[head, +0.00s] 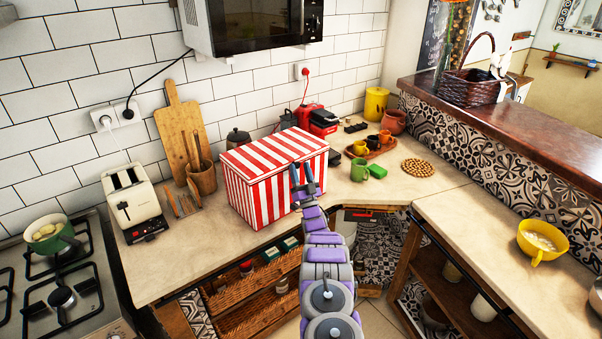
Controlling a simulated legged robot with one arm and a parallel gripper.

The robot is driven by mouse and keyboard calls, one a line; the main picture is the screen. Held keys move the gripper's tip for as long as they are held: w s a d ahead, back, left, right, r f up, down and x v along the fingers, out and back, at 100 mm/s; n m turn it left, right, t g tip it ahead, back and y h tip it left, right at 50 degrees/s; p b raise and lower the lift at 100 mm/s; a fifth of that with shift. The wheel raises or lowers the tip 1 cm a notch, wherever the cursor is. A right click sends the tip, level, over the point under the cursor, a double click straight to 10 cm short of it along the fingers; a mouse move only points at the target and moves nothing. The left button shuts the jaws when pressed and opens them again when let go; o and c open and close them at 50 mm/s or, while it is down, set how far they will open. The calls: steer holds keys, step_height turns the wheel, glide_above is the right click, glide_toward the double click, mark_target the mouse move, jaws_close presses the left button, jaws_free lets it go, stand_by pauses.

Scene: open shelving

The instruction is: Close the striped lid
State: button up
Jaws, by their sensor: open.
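A red and white striped box (262,195) stands on the corner counter. Its striped lid (268,151) lies over the top and looks level, and I see no clear gap between lid and box. My gripper (303,172) is at the box's right front side, close to the lid's front right edge. Its fingers are apart and hold nothing that I can see. I cannot tell whether they touch the box. My gripper and forearm hide part of the box's right side.
Left of the box are a toaster (133,202), a utensil holder (202,179) and a cutting board (182,128). To the right are a green cup (360,170) and a tray with small cups (369,149). A microwave (254,22) hangs above. Counter in front of the toaster is clear.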

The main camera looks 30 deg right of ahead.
steer(key=shift+a+r, duration=0.1)
steer(key=shift+r, duration=0.05)
steer(key=shift+s, duration=0.15)
steer(key=v, duration=1.7)
steer(key=shift+f+p, duration=0.25)
steer(key=shift+p, duration=0.15)
